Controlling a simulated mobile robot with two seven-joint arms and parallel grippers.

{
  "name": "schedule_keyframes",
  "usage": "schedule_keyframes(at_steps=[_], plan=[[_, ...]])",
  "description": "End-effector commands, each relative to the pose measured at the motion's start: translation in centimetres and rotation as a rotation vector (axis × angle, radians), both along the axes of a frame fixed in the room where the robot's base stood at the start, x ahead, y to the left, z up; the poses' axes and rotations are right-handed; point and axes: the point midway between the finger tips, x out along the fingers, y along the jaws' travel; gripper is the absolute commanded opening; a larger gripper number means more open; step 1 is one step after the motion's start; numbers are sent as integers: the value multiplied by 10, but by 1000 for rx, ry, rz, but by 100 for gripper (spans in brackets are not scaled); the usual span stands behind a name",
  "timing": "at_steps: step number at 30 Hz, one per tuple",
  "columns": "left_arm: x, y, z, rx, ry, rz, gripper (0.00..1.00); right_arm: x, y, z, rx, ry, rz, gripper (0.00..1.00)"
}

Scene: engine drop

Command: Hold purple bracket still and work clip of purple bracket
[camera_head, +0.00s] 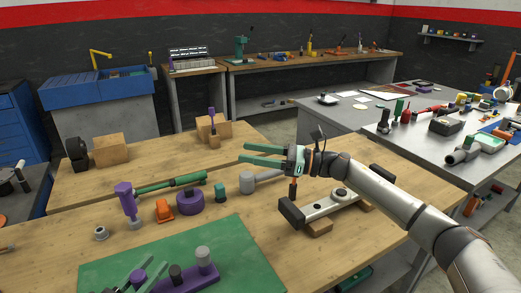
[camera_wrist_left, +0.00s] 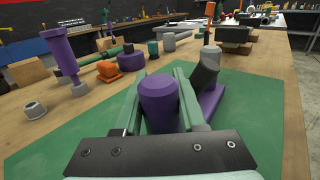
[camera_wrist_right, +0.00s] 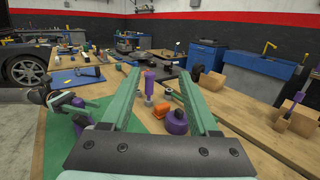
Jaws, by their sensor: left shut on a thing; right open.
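The purple bracket (camera_head: 207,270) lies on the green mat (camera_head: 235,245) at the front of the bench. It has a purple post, a dark tilted clip (camera_head: 176,274) and a grey cylinder (camera_head: 203,255). My left gripper (camera_head: 140,274) is shut on the purple post (camera_wrist_left: 160,95), one finger on each side. In the left wrist view the dark clip (camera_wrist_left: 205,75) leans beside the right finger, in front of the grey cylinder. My right gripper (camera_head: 243,154) is open and empty, raised above the bench behind the mat, apart from the bracket. Its spread fingers show in the right wrist view (camera_wrist_right: 157,72).
Behind the mat stand a purple-topped post (camera_head: 125,198), an orange piece (camera_head: 163,210), a purple ring (camera_head: 190,201), a green cylinder (camera_head: 220,193) and a grey cylinder piece (camera_head: 260,181). A grey bar with black ends (camera_head: 325,205) lies under my right arm. The mat's right part is clear.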

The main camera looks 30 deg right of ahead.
Motion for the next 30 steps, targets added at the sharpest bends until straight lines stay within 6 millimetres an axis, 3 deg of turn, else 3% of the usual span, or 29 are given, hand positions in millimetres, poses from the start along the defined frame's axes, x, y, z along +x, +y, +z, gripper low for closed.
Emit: schedule_keyframes(at_steps=[7, 23, 26, 29, 30], plan=[[0, 0, 0, 1, -1, 1, 0, 4, -21, 1, 49, 30, -57, 61], [0, 1, 0, 1, -1, 1, 0, 5, -21, 1, 52, 33, -57, 61], [0, 0, 0, 1, -1, 1, 0, 3, -7, 0, 51, 49, -18, 61], [0, 0, 0, 1, -1, 1, 0, -5, 32, -4, 38, 96, 89, 61], [0, 0, 0, 1, -1, 1, 0, -10, 54, -6, 25, 127, 152, 61]])
